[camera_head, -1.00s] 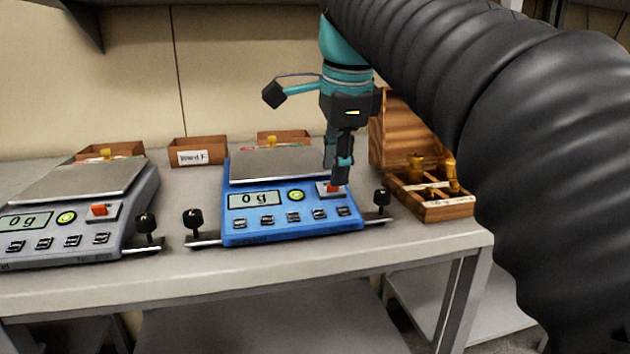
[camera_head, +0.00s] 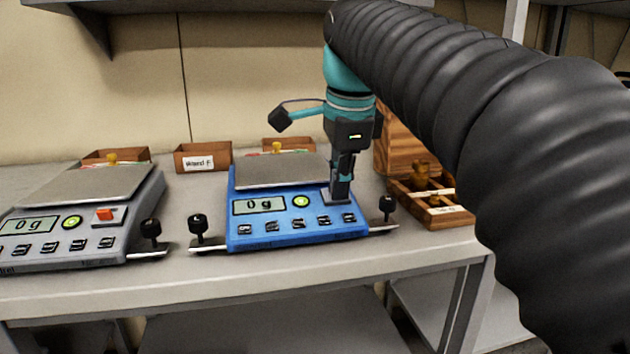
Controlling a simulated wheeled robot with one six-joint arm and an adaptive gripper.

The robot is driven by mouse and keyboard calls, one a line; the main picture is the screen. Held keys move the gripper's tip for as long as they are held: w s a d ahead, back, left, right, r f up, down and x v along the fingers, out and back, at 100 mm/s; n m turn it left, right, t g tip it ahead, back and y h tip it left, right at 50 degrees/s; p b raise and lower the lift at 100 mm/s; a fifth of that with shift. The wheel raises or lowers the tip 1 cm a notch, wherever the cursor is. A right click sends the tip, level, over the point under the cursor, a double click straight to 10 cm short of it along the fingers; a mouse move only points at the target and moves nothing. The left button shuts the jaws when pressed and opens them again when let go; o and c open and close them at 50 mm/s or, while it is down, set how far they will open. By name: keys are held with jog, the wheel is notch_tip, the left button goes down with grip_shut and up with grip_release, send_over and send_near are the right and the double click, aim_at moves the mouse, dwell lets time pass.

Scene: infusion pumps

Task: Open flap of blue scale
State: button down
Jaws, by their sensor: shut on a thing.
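The blue scale (camera_head: 296,226) stands on the bench at the middle, with its display (camera_head: 259,206) reading 0 g and a silver pan (camera_head: 280,171) on top. My gripper (camera_head: 340,196) points down at the right part of its front panel. Its fingers are shut at the small grey plate (camera_head: 331,199), where the red flap sits. The fingers hide the red flap, so its exact angle and the grip on it cannot be seen.
Black knobs (camera_head: 197,228) flank the blue scale. Wooden boxes (camera_head: 203,157) line the back, and a wooden tray (camera_head: 440,214) stands to the right. The bench front edge is clear.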

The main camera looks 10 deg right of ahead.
jog(key=shift+w+r+g+p, duration=0.2)
jog(key=shift+r+g+p, duration=0.2)
jog(key=shift+g+p, duration=0.4)
jog(key=shift+w+g, duration=0.2)
jog(key=shift+g, duration=0.4)
jog(key=shift+w+r+g, duration=0.15)
jog(key=shift+w+g, duration=0.05)
jog(key=shift+g, duration=0.6)
jog(key=c, duration=1.3)
grip_release()
jog(key=shift+s, duration=0.1)
